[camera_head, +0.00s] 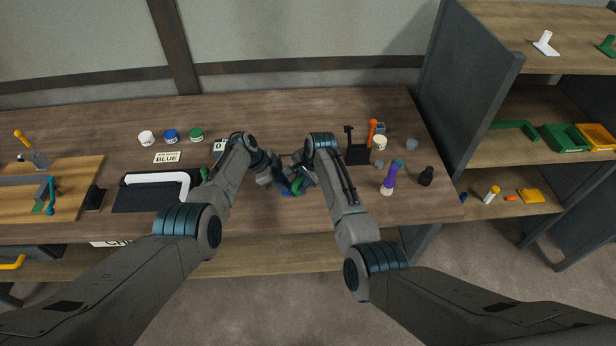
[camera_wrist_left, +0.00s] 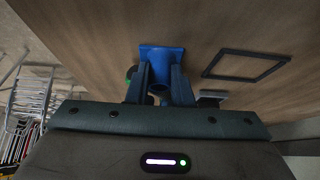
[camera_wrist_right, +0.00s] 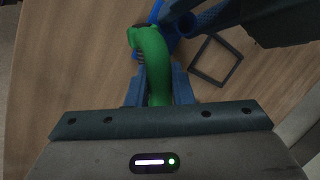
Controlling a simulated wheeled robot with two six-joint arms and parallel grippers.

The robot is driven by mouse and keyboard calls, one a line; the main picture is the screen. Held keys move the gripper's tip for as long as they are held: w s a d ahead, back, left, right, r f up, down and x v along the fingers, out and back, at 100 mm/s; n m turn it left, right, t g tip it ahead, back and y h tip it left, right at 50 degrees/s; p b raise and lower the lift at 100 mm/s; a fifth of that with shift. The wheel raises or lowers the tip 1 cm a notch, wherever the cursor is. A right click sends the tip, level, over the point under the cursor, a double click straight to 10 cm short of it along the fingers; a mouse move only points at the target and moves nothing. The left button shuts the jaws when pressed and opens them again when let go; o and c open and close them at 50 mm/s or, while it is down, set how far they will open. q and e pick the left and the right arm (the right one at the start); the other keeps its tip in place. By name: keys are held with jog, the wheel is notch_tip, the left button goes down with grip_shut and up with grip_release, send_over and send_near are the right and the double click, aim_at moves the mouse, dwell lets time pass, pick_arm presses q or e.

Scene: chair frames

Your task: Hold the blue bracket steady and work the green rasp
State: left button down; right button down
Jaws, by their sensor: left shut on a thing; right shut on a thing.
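The blue bracket (camera_head: 285,189) is at the middle of the bench between my two grippers, partly hidden by them. In the left wrist view, my left gripper (camera_wrist_left: 161,82) is shut on the blue bracket (camera_wrist_left: 161,53), whose flat plate shows beyond the fingers. The green rasp (camera_head: 297,187) is beside the bracket. In the right wrist view, my right gripper (camera_wrist_right: 158,85) is shut on the curved green handle of the rasp (camera_wrist_right: 153,58). The rasp's far end is close to the blue bracket (camera_wrist_right: 187,18); I cannot tell whether they touch.
A dark square outline (camera_wrist_left: 249,66) lies on the bench near the bracket. To the right stand a black holder (camera_head: 357,154), a purple-handled tool (camera_head: 389,179) and a black piece (camera_head: 426,176). To the left are a white frame piece (camera_head: 158,178) on a dark mat and several paint pots (camera_head: 171,136).

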jog(key=shift+d, duration=1.05)
jog(key=shift+d+r, duration=0.1)
jog(key=shift+r, duration=1.4)
jog(key=shift+f, duration=0.55)
jog(key=shift+f, duration=1)
